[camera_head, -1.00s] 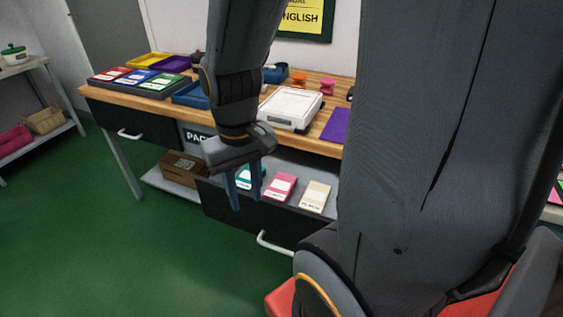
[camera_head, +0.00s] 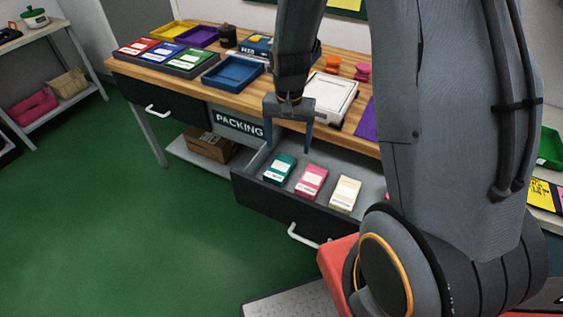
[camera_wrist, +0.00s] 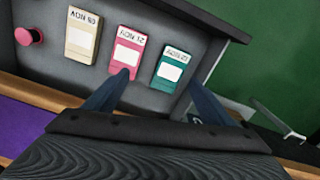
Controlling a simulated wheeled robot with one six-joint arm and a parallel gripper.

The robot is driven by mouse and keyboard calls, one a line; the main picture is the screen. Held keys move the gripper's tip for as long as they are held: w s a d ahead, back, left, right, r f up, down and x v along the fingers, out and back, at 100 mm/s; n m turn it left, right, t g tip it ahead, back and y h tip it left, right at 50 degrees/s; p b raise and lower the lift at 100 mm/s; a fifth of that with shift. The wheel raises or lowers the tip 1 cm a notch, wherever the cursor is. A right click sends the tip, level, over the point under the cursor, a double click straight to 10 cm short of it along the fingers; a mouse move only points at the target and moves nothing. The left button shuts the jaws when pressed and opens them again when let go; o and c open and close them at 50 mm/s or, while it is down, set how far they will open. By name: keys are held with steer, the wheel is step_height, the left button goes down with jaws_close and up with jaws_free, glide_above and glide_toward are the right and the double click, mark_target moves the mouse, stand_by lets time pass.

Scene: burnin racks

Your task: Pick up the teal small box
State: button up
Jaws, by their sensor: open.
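The teal small box (camera_head: 279,168) lies in the open drawer (camera_head: 262,196) below the workbench, at the left of a row with a pink box (camera_head: 311,181) and a cream box (camera_head: 345,193). In the wrist view the teal box (camera_wrist: 172,69) is at the right of the row, with a white label, ahead of my fingers and between their lines. My gripper (camera_head: 288,150) is open and empty, above the back of the drawer behind the teal box. Contact cannot be told.
The bench top (camera_head: 190,85) above the drawer holds a blue tray (camera_head: 232,73), a white case (camera_head: 331,98) and several coloured boxes. A cardboard box (camera_head: 208,146) sits on the lower shelf.

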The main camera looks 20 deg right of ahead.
mark_target(280, 166)
steer(key=w+f+m+p, duration=0.1)
steer(key=f, duration=0.1)
steer(key=w+f+m+p, duration=0.1)
steer(key=w+a+f+p, duration=0.1)
steer(key=f, duration=0.1)
steer(key=shift+w+f+m+p, duration=0.2)
steer(key=shift+f+m+p, duration=0.15)
steer(key=shift+m, duration=0.05)
steer(key=shift+w+a+f+p, duration=0.1)
steer(key=shift+f+p, duration=0.65)
steer(key=shift+f, duration=1.3)
steer(key=shift+a+f+p, duration=0.1)
steer(key=shift+f+p, duration=0.65)
steer(key=shift+f, duration=1.25)
steer(key=shift+c, duration=0.3)
steer(key=c, duration=1.1)
steer(key=shift+c, duration=0.3)
steer(key=shift+r, duration=0.1)
